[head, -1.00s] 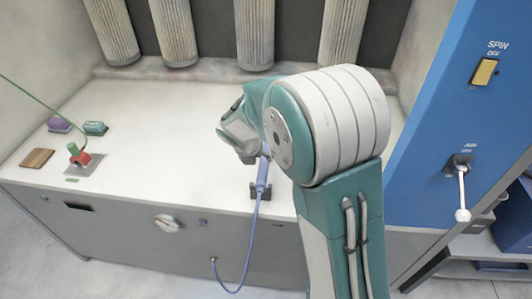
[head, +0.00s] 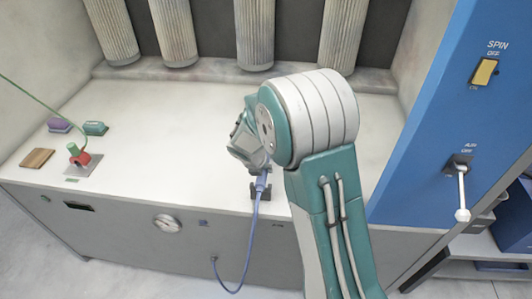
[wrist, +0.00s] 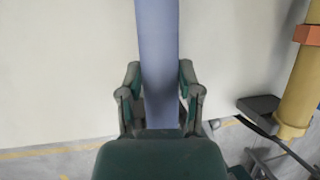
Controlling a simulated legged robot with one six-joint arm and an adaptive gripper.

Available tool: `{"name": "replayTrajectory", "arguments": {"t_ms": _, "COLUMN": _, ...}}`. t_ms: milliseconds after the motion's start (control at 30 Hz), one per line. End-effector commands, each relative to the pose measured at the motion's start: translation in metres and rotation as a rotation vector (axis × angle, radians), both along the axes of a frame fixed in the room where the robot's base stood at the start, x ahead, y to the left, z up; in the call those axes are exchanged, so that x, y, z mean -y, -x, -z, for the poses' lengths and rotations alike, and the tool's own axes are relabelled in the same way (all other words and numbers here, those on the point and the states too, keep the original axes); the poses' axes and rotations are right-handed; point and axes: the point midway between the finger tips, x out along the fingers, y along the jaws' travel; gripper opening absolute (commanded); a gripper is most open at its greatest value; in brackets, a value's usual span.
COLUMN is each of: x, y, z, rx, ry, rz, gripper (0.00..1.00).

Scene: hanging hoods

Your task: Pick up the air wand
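The blue air wand (head: 262,182) is mostly hidden behind my arm in the head view. Its lower end shows at a small dark holder (head: 253,195) on the front edge of the white bench. In the wrist view the wand (wrist: 160,60) runs from the top edge down between my fingers. My gripper (wrist: 160,92) has one finger on each side of the wand. Narrow gaps seem to show between the fingers and the wand, so it looks open around it. In the head view my gripper (head: 247,145) is partly hidden by my arm.
A blue hose (head: 250,240) hangs from the wand to the bench front. Purple and teal blocks (head: 95,128), a brown block (head: 37,158) and a red-green fixture (head: 78,155) sit at left. A blue switch panel (head: 440,120) stands right. The bench middle is clear.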

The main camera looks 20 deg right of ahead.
Motion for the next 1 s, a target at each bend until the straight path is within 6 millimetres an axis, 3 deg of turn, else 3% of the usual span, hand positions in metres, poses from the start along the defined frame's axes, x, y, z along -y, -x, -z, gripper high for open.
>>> {"name": "replayTrajectory", "arguments": {"t_ms": 467, "x": 0.0, "y": 0.0, "z": -0.002, "rx": -0.002, "ry": 0.0, "rz": -0.001, "gripper": 0.0}}
{"name": "replayTrajectory", "arguments": {"t_ms": 700, "x": 0.0, "y": 0.0, "z": -0.032, "rx": 0.003, "ry": -0.001, "rz": 0.001, "gripper": 0.0}}
{"name": "replayTrajectory", "arguments": {"t_ms": 1000, "x": 0.017, "y": 0.024, "z": -0.066, "rx": 0.002, "ry": -0.001, "rz": 0.001, "gripper": 0.0}}
